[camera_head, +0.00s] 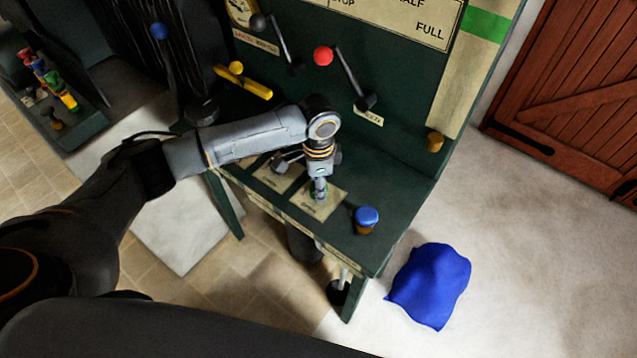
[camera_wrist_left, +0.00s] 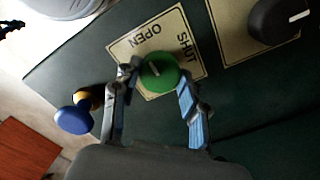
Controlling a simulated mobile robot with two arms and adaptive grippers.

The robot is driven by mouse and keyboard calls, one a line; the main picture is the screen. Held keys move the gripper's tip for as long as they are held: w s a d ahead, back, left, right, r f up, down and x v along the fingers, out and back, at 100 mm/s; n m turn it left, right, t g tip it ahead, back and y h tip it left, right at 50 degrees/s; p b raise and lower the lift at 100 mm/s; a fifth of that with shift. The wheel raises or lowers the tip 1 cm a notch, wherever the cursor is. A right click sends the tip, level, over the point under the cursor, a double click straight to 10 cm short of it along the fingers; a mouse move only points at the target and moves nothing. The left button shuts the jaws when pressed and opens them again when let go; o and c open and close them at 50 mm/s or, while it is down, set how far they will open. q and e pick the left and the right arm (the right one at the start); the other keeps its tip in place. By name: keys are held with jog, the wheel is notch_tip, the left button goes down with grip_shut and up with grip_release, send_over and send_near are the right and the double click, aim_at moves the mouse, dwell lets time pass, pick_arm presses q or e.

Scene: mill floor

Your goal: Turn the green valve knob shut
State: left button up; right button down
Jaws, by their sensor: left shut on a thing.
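The green valve knob (camera_wrist_left: 159,72) is round with a short pale mark on top. It sits on a cream plate (camera_wrist_left: 132,47) lettered OPEN and SHUT, on the dark green panel. In the left wrist view the mark seems to slant toward the OPEN side, but it is small. My left gripper (camera_wrist_left: 158,79) is shut on the knob, one finger on each side. In the head view the gripper (camera_head: 319,190) points down at the plate (camera_head: 331,203) and mostly hides the knob. My right gripper is not in view.
A blue-topped knob (camera_head: 366,217) stands to the right of my gripper. A black knob (camera_wrist_left: 278,19) is on the neighbouring plate. A blue cloth (camera_head: 430,285) lies on the floor.

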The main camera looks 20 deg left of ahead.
pick_arm(q)
jog(key=shift+r+m+p, duration=0.1)
jog(key=shift+m+p, duration=1.35)
jog(key=shift+m, duration=0.35)
jog(key=m+p, duration=0.1)
jog(key=m, duration=0.3)
jog(key=shift+m+p, duration=0.3)
jog(key=shift+p, duration=0.1)
jog(key=m, duration=0.4)
jog(key=shift+p, duration=0.4)
jog(key=m, duration=0.5)
jog(key=shift+m, duration=0.4)
jog(key=o, duration=1.2)
jog(key=shift+c, duration=0.2)
